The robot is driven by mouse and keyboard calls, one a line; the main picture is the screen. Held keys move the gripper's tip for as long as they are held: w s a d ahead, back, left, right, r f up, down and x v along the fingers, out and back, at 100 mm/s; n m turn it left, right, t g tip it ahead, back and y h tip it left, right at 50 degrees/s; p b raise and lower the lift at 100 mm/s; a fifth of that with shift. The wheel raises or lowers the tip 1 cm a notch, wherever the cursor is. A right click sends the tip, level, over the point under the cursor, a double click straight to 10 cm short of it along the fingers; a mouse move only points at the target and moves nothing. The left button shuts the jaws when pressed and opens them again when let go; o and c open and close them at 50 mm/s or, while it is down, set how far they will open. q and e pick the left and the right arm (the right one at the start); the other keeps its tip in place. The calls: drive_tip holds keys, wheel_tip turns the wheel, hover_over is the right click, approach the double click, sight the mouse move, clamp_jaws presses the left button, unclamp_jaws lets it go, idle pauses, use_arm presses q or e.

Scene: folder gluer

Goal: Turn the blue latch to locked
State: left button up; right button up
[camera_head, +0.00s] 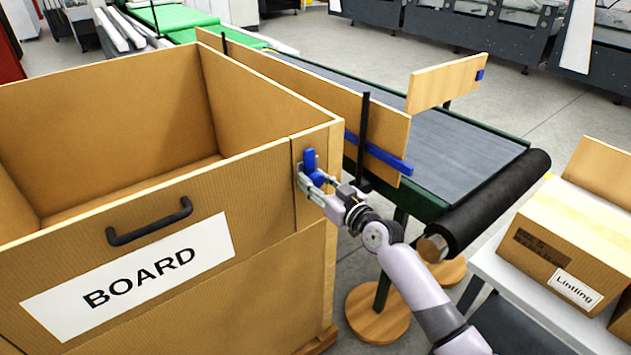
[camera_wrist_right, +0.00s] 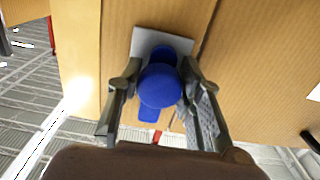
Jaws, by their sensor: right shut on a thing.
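The blue latch (camera_head: 310,162) sits on the narrow front edge panel of the large box labelled BOARD (camera_head: 272,215), near its top right corner. In the head view the latch looks roughly upright. In the right wrist view the blue latch (camera_wrist_right: 160,86) has a round knob in front of a light grey plate (camera_wrist_right: 147,40), with blue parts showing above and below the knob. My right gripper (camera_head: 313,182) is at the latch, and its two fingers (camera_wrist_right: 160,92) are shut on the knob from both sides. My left gripper is not in view.
A black handle (camera_head: 150,222) is on the box front. To the right stand a conveyor (camera_head: 450,150) with a black roller (camera_head: 495,205), a wooden side guide with a blue bar (camera_head: 385,155), and a table with a carton (camera_head: 570,250). Floor shows beyond the conveyor.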

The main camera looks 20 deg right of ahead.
clamp_jaws()
drive_tip(key=shift+f, duration=0.1)
drive_tip(key=n+b, duration=0.1)
drive_tip(key=n, duration=0.2)
drive_tip(key=shift+b, duration=0.3)
drive_tip(key=n, duration=0.3)
drive_tip(key=shift+n+b, duration=0.3)
drive_tip(key=shift+b, duration=0.1)
drive_tip(key=n, duration=0.5)
drive_tip(key=shift+d, duration=0.1)
drive_tip(key=n, duration=0.6)
drive_tip(key=shift+n, duration=0.3)
